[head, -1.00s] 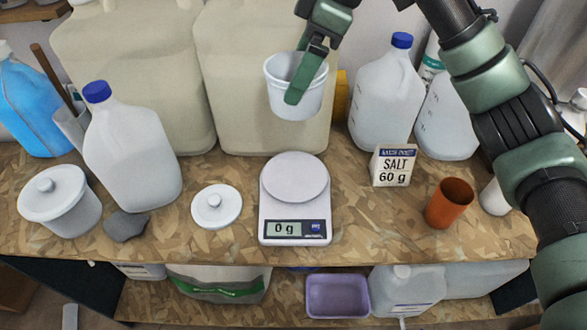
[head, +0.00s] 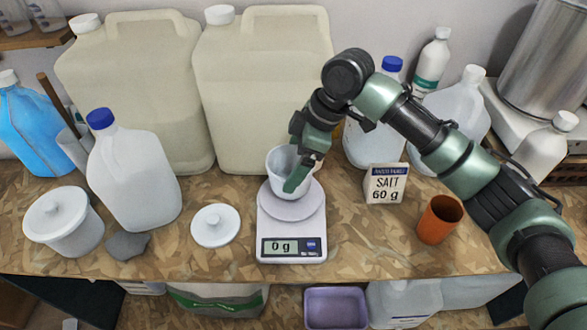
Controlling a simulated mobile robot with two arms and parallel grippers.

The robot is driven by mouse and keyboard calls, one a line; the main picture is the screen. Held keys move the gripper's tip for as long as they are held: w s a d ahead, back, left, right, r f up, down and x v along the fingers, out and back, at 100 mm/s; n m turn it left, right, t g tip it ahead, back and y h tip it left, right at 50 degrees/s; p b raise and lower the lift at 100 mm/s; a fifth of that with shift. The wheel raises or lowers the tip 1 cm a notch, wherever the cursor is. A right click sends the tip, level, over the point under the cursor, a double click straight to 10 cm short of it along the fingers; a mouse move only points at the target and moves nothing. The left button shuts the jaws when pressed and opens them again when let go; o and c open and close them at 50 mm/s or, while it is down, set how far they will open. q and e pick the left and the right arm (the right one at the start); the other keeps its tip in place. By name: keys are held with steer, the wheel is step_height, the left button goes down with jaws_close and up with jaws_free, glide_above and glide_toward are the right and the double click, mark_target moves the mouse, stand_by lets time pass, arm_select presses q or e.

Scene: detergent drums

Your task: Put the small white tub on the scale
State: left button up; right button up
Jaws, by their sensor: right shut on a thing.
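The small white tub (head: 276,165) is open-topped and upright, held by its rim in my right gripper (head: 297,177). It is right over the round plate of the white scale (head: 291,219), at the back of the plate. The scale display reads 0 g. I cannot tell whether the tub's base touches the plate. The gripper's fingers are shut on the tub's right wall. My left gripper is not in view.
A white lid (head: 215,226) lies left of the scale. A salt box (head: 385,184) and an orange cup (head: 438,219) stand to the right. A larger lidded tub (head: 64,222), a grey stone (head: 128,245) and a blue-capped jug (head: 135,178) stand left. Big beige drums (head: 262,90) are behind.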

steer(key=shift+f, duration=1.55)
steer(key=o, duration=1.1)
steer(key=shift+f, duration=0.1)
steer(key=b+v, duration=0.2)
steer(key=v, duration=1)
